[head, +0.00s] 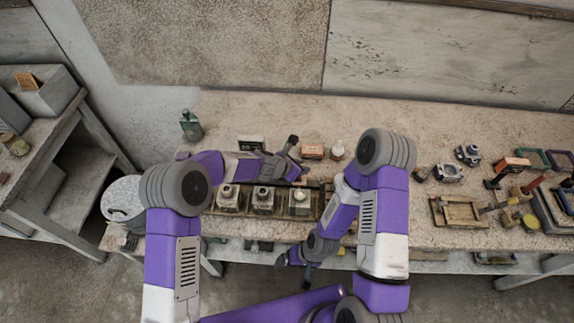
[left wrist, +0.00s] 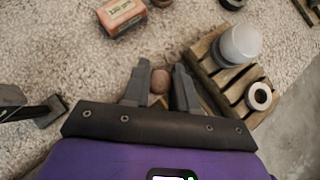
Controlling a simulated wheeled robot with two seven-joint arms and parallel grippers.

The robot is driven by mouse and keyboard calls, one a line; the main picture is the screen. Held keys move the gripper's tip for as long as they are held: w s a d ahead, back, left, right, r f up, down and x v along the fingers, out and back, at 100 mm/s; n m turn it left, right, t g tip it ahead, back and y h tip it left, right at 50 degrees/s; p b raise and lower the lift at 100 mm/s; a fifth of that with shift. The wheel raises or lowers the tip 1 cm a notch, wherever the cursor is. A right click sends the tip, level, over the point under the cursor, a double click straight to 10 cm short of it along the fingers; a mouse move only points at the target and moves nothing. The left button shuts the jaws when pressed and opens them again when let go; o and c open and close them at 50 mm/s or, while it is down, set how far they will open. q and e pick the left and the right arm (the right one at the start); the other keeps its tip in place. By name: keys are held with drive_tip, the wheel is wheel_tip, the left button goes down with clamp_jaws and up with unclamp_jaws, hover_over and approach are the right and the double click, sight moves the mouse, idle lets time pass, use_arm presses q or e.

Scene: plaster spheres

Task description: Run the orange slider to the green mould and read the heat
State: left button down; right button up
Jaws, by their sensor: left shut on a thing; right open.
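In the left wrist view my left gripper (left wrist: 160,92) is shut on a small round reddish-brown knob (left wrist: 160,79). I cannot tell whether it belongs to the orange slider. In the head view my left gripper (head: 298,160) is just behind a row of square blocks on the bench. One block is greenish, the green mould (head: 300,203), with a pale round top. Two greyer blocks (head: 228,197) (head: 263,200) stand to its left. My right gripper (head: 296,268) is open, low in front of the bench's front edge. No heat reading is legible.
An orange box (head: 313,151) and a white-topped bottle (head: 337,149) stand behind the row. A dark sign or display (head: 250,143) stands left of them. A green bottle (head: 190,125) stands far left. A wooden tray (head: 459,211) and several tools are at the right.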

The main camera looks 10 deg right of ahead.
use_arm(q)
drive_tip(key=shift+d, duration=0.25)
drive_tip(key=c, duration=0.9)
unclamp_jaws()
drive_tip(key=v, duration=0.7)
drive_tip(key=shift+s+a+r, duration=0.1)
drive_tip(key=shift+a+r, duration=0.05)
drive_tip(key=shift+a, duration=0.05)
